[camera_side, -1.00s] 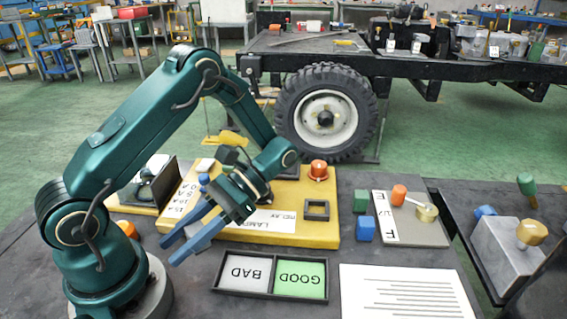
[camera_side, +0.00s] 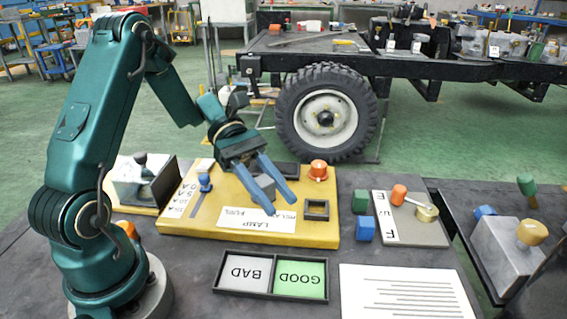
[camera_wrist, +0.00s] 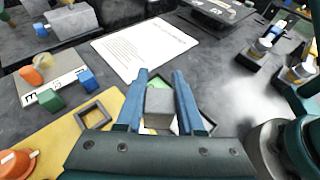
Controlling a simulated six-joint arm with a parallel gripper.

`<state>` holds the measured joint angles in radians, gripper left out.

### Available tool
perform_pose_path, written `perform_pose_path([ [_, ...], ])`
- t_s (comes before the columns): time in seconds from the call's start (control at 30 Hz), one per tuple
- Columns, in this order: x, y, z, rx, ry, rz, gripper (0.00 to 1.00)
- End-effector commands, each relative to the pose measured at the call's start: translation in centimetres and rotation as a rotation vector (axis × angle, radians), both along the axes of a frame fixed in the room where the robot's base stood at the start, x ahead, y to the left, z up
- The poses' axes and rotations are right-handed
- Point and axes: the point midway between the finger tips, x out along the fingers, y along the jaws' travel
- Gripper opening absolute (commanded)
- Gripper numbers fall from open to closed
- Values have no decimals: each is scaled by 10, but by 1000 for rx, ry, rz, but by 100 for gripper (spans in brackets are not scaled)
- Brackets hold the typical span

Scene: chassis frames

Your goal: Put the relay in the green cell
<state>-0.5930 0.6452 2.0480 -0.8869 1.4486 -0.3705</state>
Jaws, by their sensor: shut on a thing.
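My gripper (camera_wrist: 159,86) is shut on a small grey block, the relay (camera_wrist: 159,108), which sits between its two blue fingers. In the side view, the gripper (camera_side: 272,203) and the relay (camera_side: 264,188) appear over the yellow board, in front of the lamp and relay labels. The green cell (camera_side: 300,264), marked GOOD, is the right half of a dark two-cell tray nearer the camera; it looks empty. In the wrist view, part of the green cell (camera_wrist: 158,82) shows behind the fingers, with the rest hidden.
The grey BAD cell (camera_side: 243,272) adjoins the green one. The yellow board (camera_side: 320,233) carries an empty black square socket (camera_side: 317,210) and an orange lamp (camera_side: 318,170). Green (camera_side: 360,201) and blue (camera_side: 365,229) blocks stand right of it. A printed sheet (camera_side: 405,292) lies right of the tray.

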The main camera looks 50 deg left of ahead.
Motion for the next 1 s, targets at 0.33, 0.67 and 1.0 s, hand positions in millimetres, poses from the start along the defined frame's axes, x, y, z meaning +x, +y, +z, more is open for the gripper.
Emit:
perform_pose_path([
  [0.33,-6,-76,-45,-2,9,-14,0],
  [0.67,-5,-104,-64,2,4,-6,0],
  [1.0,-5,-104,-99,2,5,-6,0],
])
